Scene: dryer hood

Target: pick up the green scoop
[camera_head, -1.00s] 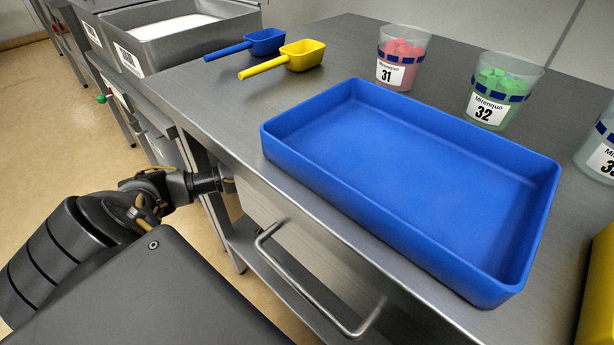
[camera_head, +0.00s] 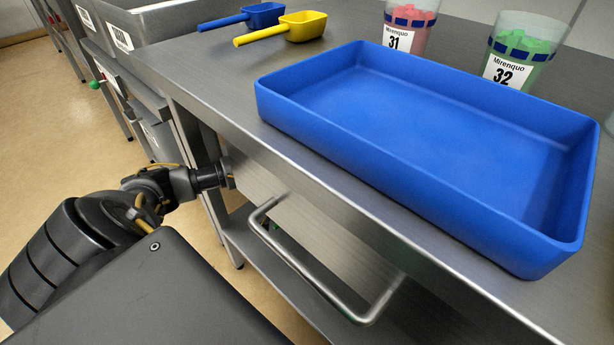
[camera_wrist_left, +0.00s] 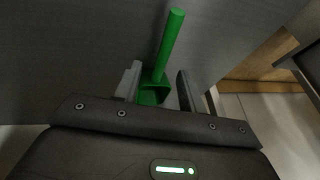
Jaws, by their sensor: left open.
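The green scoop (camera_wrist_left: 168,50) shows in the left wrist view, its handle pointing up in the picture and its bowl near the gripper. My left gripper (camera_wrist_left: 157,82) is open, with one finger on each side of the scoop's bowl. Both fingers look apart from the scoop. In the head view my left arm comes in from the left and its wrist ends at the table's front side; the jaws are not clear there. My right gripper is not in view.
A steel table (camera_head: 215,85) carries a large blue tray (camera_head: 330,135), a yellow scoop (camera_head: 303,27), a blue scoop (camera_head: 262,14) and labelled cups of red (camera_head: 408,25) and green (camera_head: 518,55) pieces. A metal handle (camera_head: 310,270) juts out below its front edge.

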